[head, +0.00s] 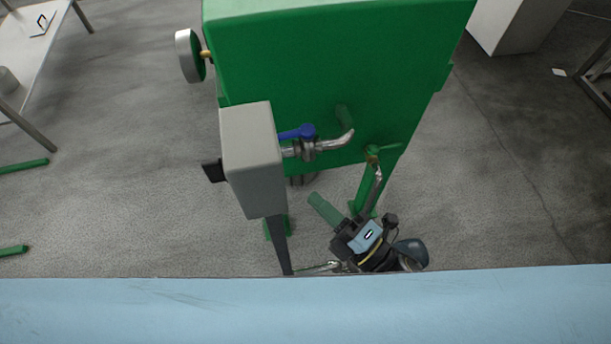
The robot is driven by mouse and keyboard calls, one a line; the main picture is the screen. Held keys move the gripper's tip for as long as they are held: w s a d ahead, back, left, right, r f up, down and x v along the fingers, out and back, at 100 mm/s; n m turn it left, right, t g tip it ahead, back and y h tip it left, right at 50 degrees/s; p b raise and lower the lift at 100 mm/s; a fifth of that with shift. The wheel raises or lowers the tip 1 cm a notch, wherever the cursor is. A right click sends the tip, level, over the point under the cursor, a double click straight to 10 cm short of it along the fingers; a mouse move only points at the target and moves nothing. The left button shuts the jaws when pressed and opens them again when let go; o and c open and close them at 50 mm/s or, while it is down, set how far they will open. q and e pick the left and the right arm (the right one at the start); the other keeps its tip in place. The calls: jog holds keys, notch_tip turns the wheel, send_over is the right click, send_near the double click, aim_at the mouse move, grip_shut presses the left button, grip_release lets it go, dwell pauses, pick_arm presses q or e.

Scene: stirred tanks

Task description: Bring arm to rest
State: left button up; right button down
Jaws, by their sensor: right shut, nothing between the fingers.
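My right gripper (344,234) is low in the head view, right of centre, beside the lower part of a green tank (330,60). It is shut and empty. Its dark body and light-blue panel show, but its fingertips are hard to make out. A green cylinder (325,210) shows just up and left of it; I cannot tell whether they touch. My left gripper is not in view.
A grey box (250,150) on a dark post, a blue-handled valve (307,145) and a round gauge (190,56) are at the tank. A light-blue surface (300,310) spans the bottom edge. A white table (30,50) stands far left. Grey floor is open on both sides.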

jog(key=shift+s+d, duration=0.1)
jog(key=shift+d, duration=0.05)
jog(key=s+d+f+m+g+h, duration=0.1)
jog(key=d+f+m+h, duration=0.35)
jog(key=f, duration=0.55)
jog(key=s+d+f+m+g+h, duration=0.25)
jog(key=d+f+m, duration=0.25)
jog(key=f, duration=0.4)
jog(key=s+d+f+m+h, duration=0.1)
jog(key=d+f+m+h, duration=0.35)
jog(key=f, duration=0.55)
jog(key=s+d+f+m+g+h, duration=0.2)
jog(key=s+d+f+m+g, duration=0.2)
jog(key=s, duration=0.7)
jog(key=s+d+f+m+g+h, duration=0.2)
jog(key=s+d+f+m+g, duration=0.3)
jog(key=s+d+f, duration=0.4)
jog(key=shift+s+f+m, duration=0.5)
jog(key=shift+s+m, duration=0.2)
jog(key=shift+s, duration=0.35)
jog(key=shift+d+g, duration=0.15)
jog(key=shift+g, duration=0.1)
